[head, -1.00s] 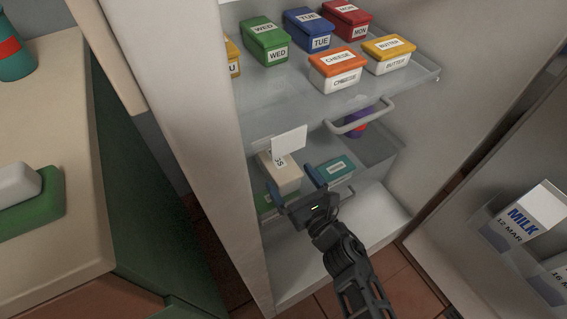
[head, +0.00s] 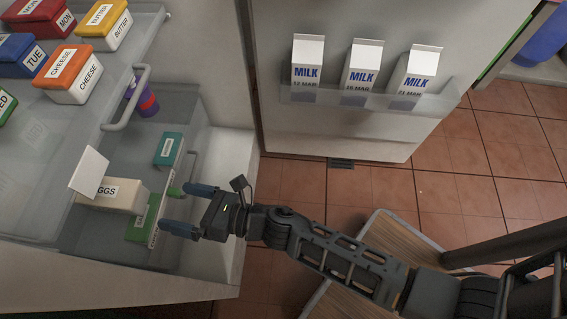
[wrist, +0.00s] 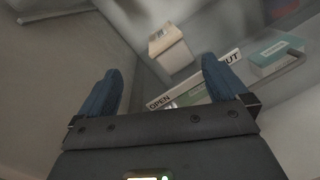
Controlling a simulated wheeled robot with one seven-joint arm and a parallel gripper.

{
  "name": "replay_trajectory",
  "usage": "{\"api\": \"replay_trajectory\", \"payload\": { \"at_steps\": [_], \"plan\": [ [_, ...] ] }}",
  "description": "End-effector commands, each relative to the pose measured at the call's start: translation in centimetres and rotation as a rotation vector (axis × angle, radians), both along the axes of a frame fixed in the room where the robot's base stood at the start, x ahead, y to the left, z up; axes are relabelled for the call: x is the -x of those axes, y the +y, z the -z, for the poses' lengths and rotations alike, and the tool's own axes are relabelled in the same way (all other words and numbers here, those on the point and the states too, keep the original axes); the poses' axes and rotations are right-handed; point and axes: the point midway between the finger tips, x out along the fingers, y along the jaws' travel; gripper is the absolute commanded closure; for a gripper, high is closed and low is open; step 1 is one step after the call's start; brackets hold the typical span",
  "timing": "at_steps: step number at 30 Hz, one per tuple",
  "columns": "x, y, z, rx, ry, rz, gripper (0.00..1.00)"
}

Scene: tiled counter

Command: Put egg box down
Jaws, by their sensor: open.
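The egg box (head: 117,196), a cream carton with an EGGS label, sits in the lower fridge drawer in the head view. A white flap or card (head: 89,172) stands at its left end. A cream carton, likely the same box, shows in the wrist view (wrist: 168,50), beyond my fingers and apart from them. My gripper (head: 182,210) is open with blue fingertips and nothing between them. In the head view it is to the right of the egg box, near the drawer's front.
A green box (head: 140,228) and a teal box (head: 168,149) lie in the drawer (head: 85,243) near the egg box. A drawer handle (head: 126,98) and shelf with labelled tubs are above. Milk cartons (head: 361,65) stand in the open door's rack.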

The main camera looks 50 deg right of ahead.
Motion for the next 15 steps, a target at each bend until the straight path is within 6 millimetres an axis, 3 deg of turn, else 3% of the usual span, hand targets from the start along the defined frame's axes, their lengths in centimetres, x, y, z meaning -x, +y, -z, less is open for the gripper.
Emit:
{"api": "replay_trajectory", "payload": {
  "at_steps": [1, 3, 11, 15],
  "plan": [
    [2.6, -0.7, -0.3, -0.14, 0.075, 0.036, 0.0],
    [5.5, -2.1, -1.2, -0.352, 0.176, 0.09, 0.0],
    [15.8, -7.8, -5.3, -1.139, 0.48, 0.272, 0.0],
    [20.8, -11.0, -8.4, -1.561, 0.597, 0.355, 0.0]
  ]
}}
